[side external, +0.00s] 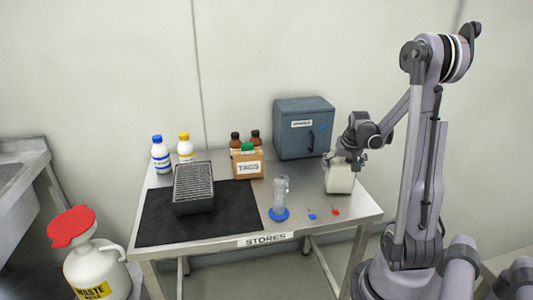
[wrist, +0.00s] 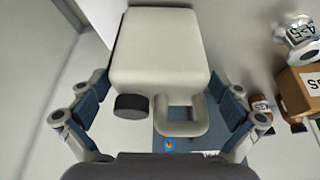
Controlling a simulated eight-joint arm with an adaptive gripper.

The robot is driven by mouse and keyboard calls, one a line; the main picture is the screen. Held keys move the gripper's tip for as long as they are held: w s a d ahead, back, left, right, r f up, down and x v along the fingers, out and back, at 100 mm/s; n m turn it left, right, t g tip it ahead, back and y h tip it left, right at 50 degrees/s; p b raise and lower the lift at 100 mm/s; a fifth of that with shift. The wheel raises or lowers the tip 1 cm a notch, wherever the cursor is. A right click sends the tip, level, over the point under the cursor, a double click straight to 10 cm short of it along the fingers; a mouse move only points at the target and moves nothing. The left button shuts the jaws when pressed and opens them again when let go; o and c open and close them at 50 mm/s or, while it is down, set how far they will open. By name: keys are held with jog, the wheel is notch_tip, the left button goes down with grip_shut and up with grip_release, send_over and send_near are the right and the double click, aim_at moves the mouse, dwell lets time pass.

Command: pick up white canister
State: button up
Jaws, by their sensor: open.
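The white canister (side external: 339,179) stands at the right end of the metal table. In the wrist view the canister (wrist: 158,50) fills the upper middle, with a black cap (wrist: 131,107) and a looped handle (wrist: 182,123) facing the camera. My gripper (side external: 345,158) is just above and at the canister's top in the side view. In the wrist view my gripper (wrist: 158,95) is open, with one finger on each side of the canister. I cannot tell whether the fingers touch it. My gripper covers the canister's top in the side view.
A blue-grey cabinet (side external: 304,126) stands close behind-left of the canister. A clear cylinder on a blue base (side external: 280,200) and small blue and red tags (side external: 335,212) lie nearby. A cardboard box (side external: 249,166), bottles (side external: 160,155) and a dark rack (side external: 194,195) are farther left.

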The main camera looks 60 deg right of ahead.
jog(key=shift+x, duration=1.05)
jog(key=c, duration=1.4)
jog(key=shift+o, duration=0.2)
